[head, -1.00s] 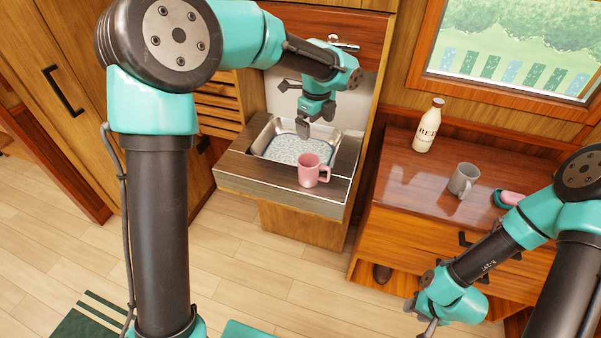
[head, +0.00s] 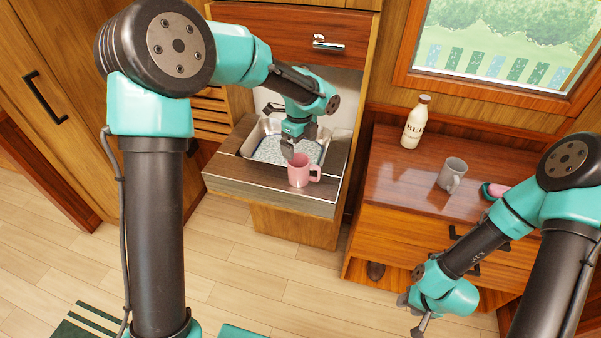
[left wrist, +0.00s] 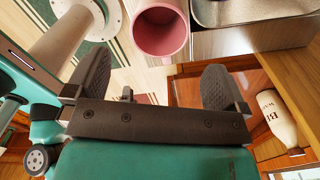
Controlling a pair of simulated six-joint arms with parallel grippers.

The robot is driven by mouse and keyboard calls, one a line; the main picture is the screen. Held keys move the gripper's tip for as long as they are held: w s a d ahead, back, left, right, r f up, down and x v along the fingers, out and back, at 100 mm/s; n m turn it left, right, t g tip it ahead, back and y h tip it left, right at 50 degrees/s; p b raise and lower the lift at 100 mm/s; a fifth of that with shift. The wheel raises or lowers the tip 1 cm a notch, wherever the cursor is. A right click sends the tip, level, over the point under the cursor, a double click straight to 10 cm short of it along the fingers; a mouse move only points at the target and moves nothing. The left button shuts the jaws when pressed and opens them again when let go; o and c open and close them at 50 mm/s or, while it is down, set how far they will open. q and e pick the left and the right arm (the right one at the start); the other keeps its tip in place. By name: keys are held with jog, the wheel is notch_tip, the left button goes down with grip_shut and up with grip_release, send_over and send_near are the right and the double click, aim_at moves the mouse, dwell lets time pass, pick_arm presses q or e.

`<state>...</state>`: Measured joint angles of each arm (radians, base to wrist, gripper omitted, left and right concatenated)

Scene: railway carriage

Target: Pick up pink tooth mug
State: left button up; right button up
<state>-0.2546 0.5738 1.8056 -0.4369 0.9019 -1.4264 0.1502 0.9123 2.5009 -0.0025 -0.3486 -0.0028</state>
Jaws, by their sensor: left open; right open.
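The pink tooth mug (head: 299,172) stands upright on the front ledge of the washbasin cabinet, its handle to the right. In the left wrist view the mug (left wrist: 160,32) shows its open mouth just beyond the gap between my left fingers. My left gripper (head: 289,148) is open and empty, just above and behind the mug in the head view. The left wrist view shows its two dark fingers (left wrist: 158,88) spread wide. Whether a finger touches the mug I cannot tell. My right gripper (head: 413,315) is open and low in front of the wooden chest, away from the mug.
A steel basin (head: 262,132) with a patterned cloth (head: 287,151) lies behind the mug. On the chest (head: 392,173) at right stand a white bottle (head: 415,124), a grey mug (head: 452,175) and a pink-and-green item (head: 493,190). A drawer front (head: 290,43) is above the basin.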

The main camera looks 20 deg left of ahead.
aim_at(300, 155)
pick_arm(q)
jog(key=shift+f, duration=2.35)
jog(key=shift+s+d+f, duration=0.1)
jog(key=shift+f, duration=2.55)
jog(key=c, duration=1.2)
